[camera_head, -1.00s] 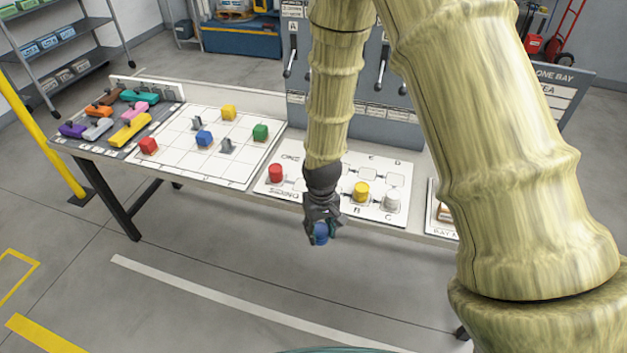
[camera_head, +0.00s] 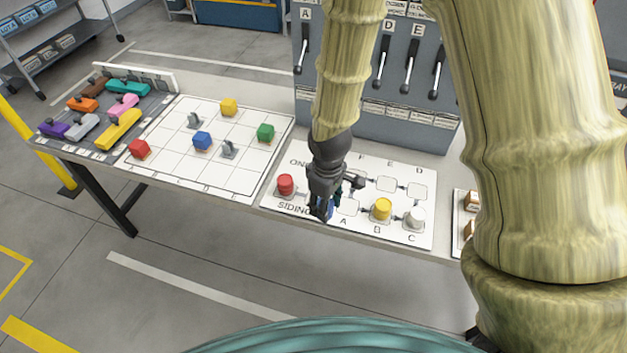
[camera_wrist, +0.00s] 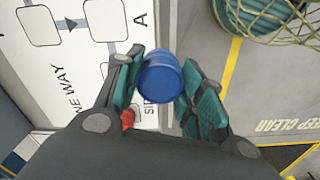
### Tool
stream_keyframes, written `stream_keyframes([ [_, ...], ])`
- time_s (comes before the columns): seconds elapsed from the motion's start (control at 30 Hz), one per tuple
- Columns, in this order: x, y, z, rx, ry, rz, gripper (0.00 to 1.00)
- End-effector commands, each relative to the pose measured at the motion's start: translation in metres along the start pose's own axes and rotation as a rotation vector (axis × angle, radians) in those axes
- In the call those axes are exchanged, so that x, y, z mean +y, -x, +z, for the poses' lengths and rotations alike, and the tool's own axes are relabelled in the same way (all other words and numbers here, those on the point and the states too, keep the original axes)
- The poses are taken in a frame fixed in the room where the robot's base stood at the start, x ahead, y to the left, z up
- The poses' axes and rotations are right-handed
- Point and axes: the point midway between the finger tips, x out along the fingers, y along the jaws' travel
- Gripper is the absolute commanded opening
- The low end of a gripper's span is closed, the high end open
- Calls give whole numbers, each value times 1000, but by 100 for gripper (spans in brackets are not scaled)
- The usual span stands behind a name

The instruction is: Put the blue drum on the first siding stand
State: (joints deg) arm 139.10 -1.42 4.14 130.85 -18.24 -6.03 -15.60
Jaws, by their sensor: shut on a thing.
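My gripper (camera_head: 322,208) is shut on the blue drum (camera_wrist: 161,76), whose round end sits between the two teal-padded fingers in the wrist view. In the head view the blue drum (camera_head: 330,209) is mostly hidden by the fingers. It is over the front edge of the white siding board (camera_head: 300,207), apparently still held. The board's pad marked A (camera_head: 348,207) is empty, just right of my gripper. A red drum (camera_head: 286,184) stands to its left. A yellow drum (camera_head: 381,208) is at B and a white drum (camera_head: 414,214) at C.
A gridded board with coloured cubes (camera_head: 202,140) lies left, and a tray of coloured handled blocks (camera_head: 118,129) beyond it. A grey lever cabinet (camera_head: 400,120) stands behind the siding board.

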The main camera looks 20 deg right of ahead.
Motion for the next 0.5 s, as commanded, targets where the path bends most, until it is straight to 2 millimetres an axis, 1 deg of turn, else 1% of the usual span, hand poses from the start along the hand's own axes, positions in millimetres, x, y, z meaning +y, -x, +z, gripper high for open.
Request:
stream_keyframes([
  [0.03,11,-1,-13,-2,-1,-4,14],
  [0.1,27,-8,-32,-12,0,-12,14],
  [0.2,47,-19,-56,-26,3,-23,14],
  [0.3,64,-29,-75,-34,3,-31,14],
  [0.4,73,-32,-84,-37,5,-31,14],
  [0.5,76,-31,-86,-33,5,-28,14],
])
